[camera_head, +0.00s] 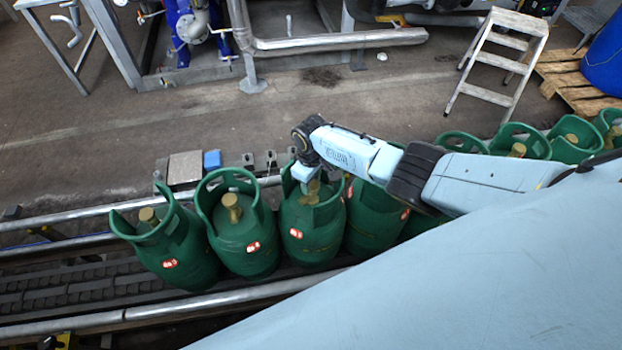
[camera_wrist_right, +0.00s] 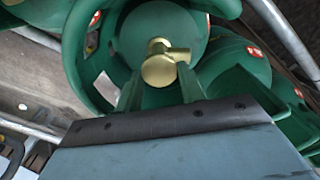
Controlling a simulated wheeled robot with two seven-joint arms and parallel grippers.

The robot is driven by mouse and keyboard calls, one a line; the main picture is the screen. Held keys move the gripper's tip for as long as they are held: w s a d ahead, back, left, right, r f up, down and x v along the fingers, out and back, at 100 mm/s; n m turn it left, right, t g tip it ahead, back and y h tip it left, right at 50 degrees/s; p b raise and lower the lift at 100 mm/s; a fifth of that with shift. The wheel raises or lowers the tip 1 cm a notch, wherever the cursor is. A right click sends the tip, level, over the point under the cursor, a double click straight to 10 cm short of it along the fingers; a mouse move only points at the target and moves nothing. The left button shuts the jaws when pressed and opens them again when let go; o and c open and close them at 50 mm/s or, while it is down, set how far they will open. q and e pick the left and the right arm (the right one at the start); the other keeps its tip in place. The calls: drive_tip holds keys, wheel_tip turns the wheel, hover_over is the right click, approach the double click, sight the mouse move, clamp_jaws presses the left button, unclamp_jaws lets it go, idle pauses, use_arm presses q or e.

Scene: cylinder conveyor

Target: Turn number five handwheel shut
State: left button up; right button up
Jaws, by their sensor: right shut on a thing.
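Green gas cylinders stand in a row on the conveyor, each with a brass valve inside a green collar. My right gripper (camera_head: 310,182) reaches down into the collar of the third cylinder (camera_head: 308,238) from the left. In the right wrist view, the brass handwheel (camera_wrist_right: 159,71) of this cylinder's valve sits between the fingertips of my right gripper (camera_wrist_right: 160,84), which is shut on it. The red label (camera_head: 296,233) on this cylinder is too small to read surely. My left gripper is not in view.
Two cylinders stand to the left, the nearer one (camera_head: 245,240) close beside the gripped one. More cylinders (camera_head: 374,222) stand to the right, partly behind my arm. Metal rails (camera_head: 180,309) edge the conveyor. A step stool (camera_head: 497,60) and blue drum (camera_head: 604,58) stand farther back.

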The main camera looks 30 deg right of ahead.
idle(0.4)
drive_tip(key=o, duration=1)
drive_tip(key=shift+c, duration=0.2)
drive_tip(key=shift+r, duration=0.15)
drive_tip(key=shift+r, duration=0.35)
wheel_tip(320, 180, up, 12)
drive_tip(key=p, duration=0.3)
drive_tip(key=shift+r, duration=0.2)
